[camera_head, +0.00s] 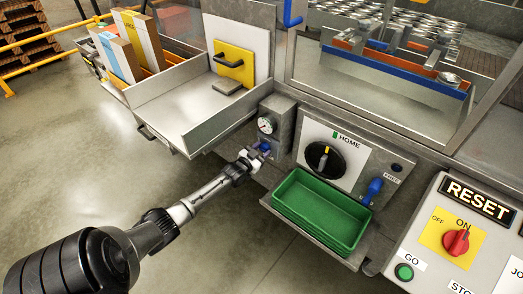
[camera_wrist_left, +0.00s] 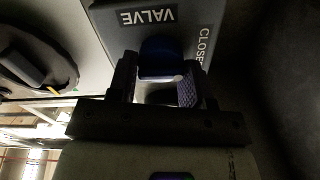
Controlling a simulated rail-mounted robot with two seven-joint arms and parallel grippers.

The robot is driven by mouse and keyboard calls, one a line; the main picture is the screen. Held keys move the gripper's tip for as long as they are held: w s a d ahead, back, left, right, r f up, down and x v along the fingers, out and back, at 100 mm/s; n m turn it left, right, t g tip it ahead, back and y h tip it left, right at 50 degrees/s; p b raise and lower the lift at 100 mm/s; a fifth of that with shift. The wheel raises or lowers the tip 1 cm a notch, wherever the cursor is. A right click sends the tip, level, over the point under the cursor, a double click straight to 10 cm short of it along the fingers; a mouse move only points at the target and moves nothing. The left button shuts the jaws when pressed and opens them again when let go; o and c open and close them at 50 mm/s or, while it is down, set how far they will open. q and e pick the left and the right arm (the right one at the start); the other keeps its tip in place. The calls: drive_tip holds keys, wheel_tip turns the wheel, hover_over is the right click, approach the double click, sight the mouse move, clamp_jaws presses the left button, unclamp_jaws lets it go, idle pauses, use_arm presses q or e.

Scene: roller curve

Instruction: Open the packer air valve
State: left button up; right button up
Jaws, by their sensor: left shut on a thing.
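The packer air valve has a small blue handle (camera_head: 266,146) below a round pressure gauge (camera_head: 266,125) on a grey box at the machine's front. In the left wrist view the blue handle (camera_wrist_left: 160,55) sits between the two dark fingers, below a plate marked VALVE and CLOSE(D) (camera_wrist_left: 150,17), the last letter being hard to see. My left gripper (camera_head: 257,153) reaches in from the lower left and is shut on the handle; it also shows in the left wrist view (camera_wrist_left: 163,88). The fingers hide part of the handle. My right gripper is not in view.
Right of the valve are a black HOME dial (camera_head: 324,160), stacked green trays (camera_head: 320,212) and another blue knob (camera_head: 372,190). A control panel with a red switch (camera_head: 456,242) is at the lower right. A metal tray (camera_head: 190,112) projects above my arm. Open floor lies to the left.

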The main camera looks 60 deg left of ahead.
use_arm(q)
drive_tip(key=shift+r+m+p, duration=0.1)
drive_tip(key=shift+m+p, duration=0.55)
drive_tip(key=shift+m, duration=0.45)
drive_tip(key=shift+m+p, duration=0.35)
drive_tip(key=shift+m, duration=1.45)
drive_tip(key=m, duration=0.2)
drive_tip(key=shift+d+f+m+p, duration=0.1)
drive_tip(key=shift+f+m+p, duration=0.1)
drive_tip(key=shift+m+p, duration=0.15)
drive_tip(key=m+b, duration=0.1)
drive_tip(key=m, duration=0.3)
drive_tip(key=shift+f+m, duration=0.15)
drive_tip(key=shift+m, duration=0.1)
drive_tip(key=m+b, duration=0.1)
drive_tip(key=m, duration=0.3)
drive_tip(key=shift+m, duration=0.3)
